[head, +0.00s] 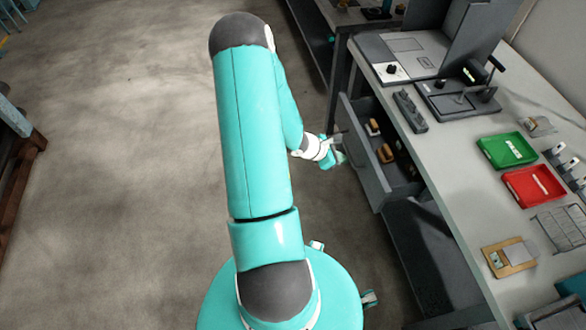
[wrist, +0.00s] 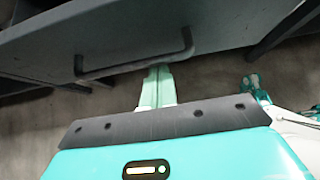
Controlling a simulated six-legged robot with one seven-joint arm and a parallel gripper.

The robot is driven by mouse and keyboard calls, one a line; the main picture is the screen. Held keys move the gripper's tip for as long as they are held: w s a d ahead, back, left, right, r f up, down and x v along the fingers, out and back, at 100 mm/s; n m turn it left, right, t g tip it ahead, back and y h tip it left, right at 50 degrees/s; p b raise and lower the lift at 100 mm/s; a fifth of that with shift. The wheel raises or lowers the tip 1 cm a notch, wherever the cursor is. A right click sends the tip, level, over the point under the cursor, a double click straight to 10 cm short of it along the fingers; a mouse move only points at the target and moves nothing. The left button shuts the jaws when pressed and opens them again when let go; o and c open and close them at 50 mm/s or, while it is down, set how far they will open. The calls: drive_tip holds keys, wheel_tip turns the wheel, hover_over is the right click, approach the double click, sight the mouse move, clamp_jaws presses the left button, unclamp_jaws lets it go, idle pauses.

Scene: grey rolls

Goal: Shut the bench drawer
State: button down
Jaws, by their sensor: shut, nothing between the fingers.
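The bench drawer (head: 364,158) stands open on the left side of the bench (head: 442,178), with several small tan and orange items inside. In the wrist view, the drawer's grey front (wrist: 100,38) fills the top and its bar handle (wrist: 128,68) runs across it. My gripper (head: 341,158) is outside the drawer, close in front of its front panel. In the wrist view, my pale green fingers (wrist: 159,70) are together and empty, with their tips at the handle bar. I cannot tell whether they touch it.
On the bench top are a green tray (head: 508,149), a red tray (head: 533,186), a wire rack (head: 563,228) and a dark fixture (head: 458,98). A dark lower shelf (head: 420,250) lies beneath the bench. The concrete floor (head: 120,150) to the left is clear.

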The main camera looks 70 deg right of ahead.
sight(361, 150)
drive_tip(key=s+d, duration=0.2)
drive_tip(key=s, duration=0.1)
drive_tip(key=s+d, duration=0.2)
drive_tip(key=s, duration=0.2)
drive_tip(key=s+d, duration=0.3)
drive_tip(key=s, duration=0.1)
drive_tip(key=shift+s, duration=0.15)
drive_tip(key=shift+s+d, duration=0.25)
drive_tip(key=shift+s, duration=0.5)
drive_tip(key=shift+s+d+r, duration=0.1)
drive_tip(key=shift+s, duration=0.1)
drive_tip(key=shift+w, duration=0.3)
drive_tip(key=w, duration=0.1)
drive_tip(key=w+a, duration=0.1)
drive_tip(key=w+a+f, duration=0.1)
drive_tip(key=shift+w, duration=0.35)
drive_tip(key=v, duration=1)
drive_tip(key=shift+w, duration=0.1)
